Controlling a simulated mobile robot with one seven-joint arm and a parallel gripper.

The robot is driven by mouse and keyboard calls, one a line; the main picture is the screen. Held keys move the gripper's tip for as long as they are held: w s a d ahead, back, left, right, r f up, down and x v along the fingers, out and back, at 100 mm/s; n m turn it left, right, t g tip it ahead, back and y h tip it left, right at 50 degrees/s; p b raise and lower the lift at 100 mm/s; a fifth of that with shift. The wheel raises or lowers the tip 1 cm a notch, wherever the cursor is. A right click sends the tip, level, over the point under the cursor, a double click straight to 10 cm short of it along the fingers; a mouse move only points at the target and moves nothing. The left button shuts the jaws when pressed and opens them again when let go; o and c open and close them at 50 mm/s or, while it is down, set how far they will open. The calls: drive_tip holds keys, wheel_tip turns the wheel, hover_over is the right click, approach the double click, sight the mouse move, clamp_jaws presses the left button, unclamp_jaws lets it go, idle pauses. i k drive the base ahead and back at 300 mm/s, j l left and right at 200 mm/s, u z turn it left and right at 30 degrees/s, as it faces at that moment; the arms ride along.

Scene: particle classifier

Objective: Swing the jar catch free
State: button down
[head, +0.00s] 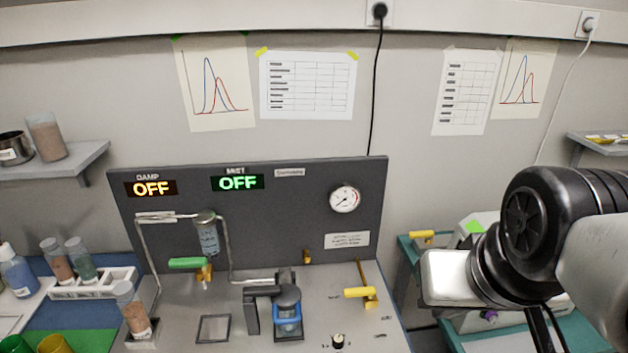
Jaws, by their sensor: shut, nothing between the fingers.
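A jar-like part with a dark round top and a blue frame (287,318) stands on the grey bench panel, at the lower middle of the head view. A dark upright bracket (251,311) stands close to its left. I take the blue frame to be the jar catch, but its pivot and whether it is latched are too small to tell. My arm's black and white end section (540,225) is at the right, well apart from the jar. My gripper's fingertips do not show.
The grey back panel (290,220) carries two OFF displays and a gauge (345,199). A green-handled valve (188,264) is left of the jar, and a yellow handle (360,293) is to its right. A tube rack (93,284) stands at the left.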

sight(249, 292)
drive_tip(key=j+u, duration=0.15)
drive_tip(key=u, duration=0.3)
drive_tip(key=k+j+u, duration=0.1)
drive_tip(key=u, duration=0.35)
drive_tip(key=j+z, duration=0.25)
drive_tip(key=j, duration=0.2)
drive_tip(key=j+z, duration=0.25)
drive_tip(key=j, duration=0.15)
drive_tip(key=i+j, duration=0.25)
drive_tip(key=j, duration=0.1)
